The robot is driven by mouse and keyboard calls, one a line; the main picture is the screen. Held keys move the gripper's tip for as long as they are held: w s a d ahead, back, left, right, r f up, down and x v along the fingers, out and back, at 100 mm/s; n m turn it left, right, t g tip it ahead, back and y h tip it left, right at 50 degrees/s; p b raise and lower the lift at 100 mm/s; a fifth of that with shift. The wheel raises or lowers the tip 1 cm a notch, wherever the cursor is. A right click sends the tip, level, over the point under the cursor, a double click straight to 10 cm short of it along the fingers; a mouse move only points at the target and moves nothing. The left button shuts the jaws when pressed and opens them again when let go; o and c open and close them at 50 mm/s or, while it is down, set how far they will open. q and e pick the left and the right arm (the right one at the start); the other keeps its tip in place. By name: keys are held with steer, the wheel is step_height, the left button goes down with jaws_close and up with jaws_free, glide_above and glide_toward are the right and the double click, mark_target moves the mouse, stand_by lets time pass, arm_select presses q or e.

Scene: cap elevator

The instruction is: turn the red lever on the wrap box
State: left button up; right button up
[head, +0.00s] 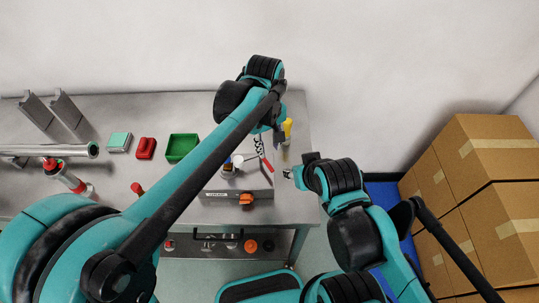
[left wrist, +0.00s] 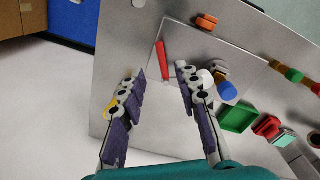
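The red lever (head: 266,163) is a thin red bar on the grey wrap box (head: 222,195), near its right end. In the left wrist view the red lever (left wrist: 163,62) lies on the flat grey top, just beyond and between my left fingertips. My left gripper (left wrist: 160,72) is open with nothing between its purple-padded fingers. In the head view my left gripper (head: 268,140) points down behind the lever and is partly hidden by my own arm. My right gripper (head: 292,174) is at the table's right edge, right of the box; its fingers are too small to judge.
An orange knob (head: 246,199) sits on the box front. A blue cap (left wrist: 227,91) and a white round part (left wrist: 206,77) stand beside the lever. A green bin (head: 183,147), a red block (head: 146,148) and a yellow object (head: 287,126) are on the table. Cardboard boxes (head: 495,190) stand right.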

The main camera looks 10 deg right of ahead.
arm_select(q)
steer(key=shift+r, duration=1.5)
steer(key=shift+a, duration=0.15)
steer(key=s+a+f+m+t+b, duration=0.1)
steer(key=s+a+f+t+b, duration=0.1)
steer(key=a, duration=0.8)
steer(key=s+a+f+m+t+b, duration=0.1)
steer(key=s+a+f+t+b, duration=0.1)
steer(key=a+f, duration=0.4)
steer(key=s+a+f+m+t+b, duration=0.1)
steer(key=s+a+f+t+b, duration=0.2)
steer(key=a, duration=1)
steer(key=shift+s+a+f+m+b, duration=0.35)
steer(key=shift+s+b, duration=0.25)
steer(key=shift+s, duration=0.6)
steer(key=shift+d+f, duration=0.1)
